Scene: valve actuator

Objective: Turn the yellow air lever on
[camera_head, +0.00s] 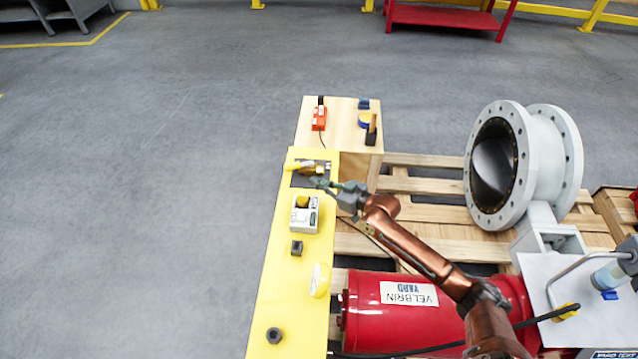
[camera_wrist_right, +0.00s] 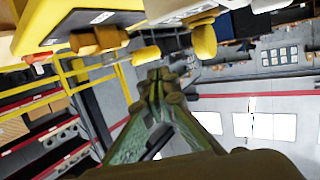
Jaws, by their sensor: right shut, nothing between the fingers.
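The yellow air lever (camera_head: 303,165) lies on a dark plate at the far end of the yellow board. In the wrist view, a brass-coloured fitting (camera_wrist_right: 98,40) with a yellow end piece (camera_wrist_right: 145,54) shows ahead of the fingers; I take it to be the lever. My right gripper (camera_head: 318,182) is just on the near right side of the lever. Its fingers are shut with nothing between them, and the tips also show in the wrist view (camera_wrist_right: 156,78). I cannot tell whether they touch the lever. My left gripper is not in view.
A grey box with a yellow knob (camera_head: 304,214) stands nearer on the yellow board (camera_head: 272,295). Beyond the board is a wooden box (camera_head: 342,135) with a red device (camera_head: 319,118). A large flanged valve (camera_head: 548,155) and a red cylinder (camera_head: 375,325) are at right.

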